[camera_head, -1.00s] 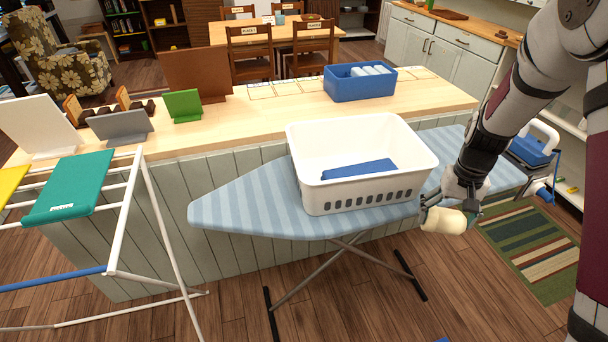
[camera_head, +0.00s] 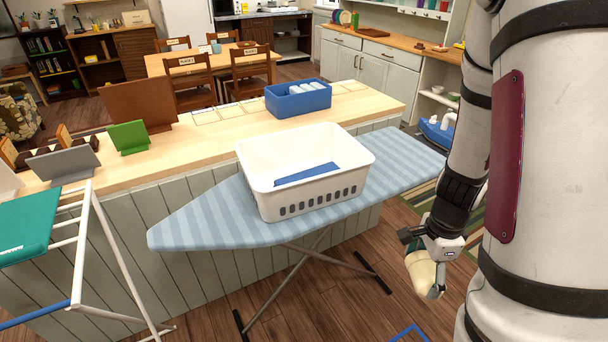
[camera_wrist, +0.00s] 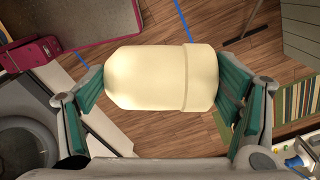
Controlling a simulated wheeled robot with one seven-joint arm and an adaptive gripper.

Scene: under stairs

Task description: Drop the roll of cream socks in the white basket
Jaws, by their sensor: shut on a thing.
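The roll of cream socks (camera_wrist: 160,78) is between the two green-padded fingers of my gripper (camera_wrist: 162,92) in the wrist view. In the head view the cream roll (camera_head: 422,273) hangs below my gripper (camera_head: 425,262), above the wooden floor and to the right of the ironing board. The white basket (camera_head: 315,193) stands upright on the ironing board, up and left of my gripper and apart from it. A flat blue thing lies inside the basket. The far side of the roll is hidden.
The blue-striped ironing board (camera_head: 200,220) stands against the wooden counter (camera_head: 215,128). A blue bin (camera_head: 298,98) with white rolled things sits on the counter. A white drying rack (camera_head: 82,245) with a teal cloth (camera_head: 25,225) stands at the left. Floor shows below the roll.

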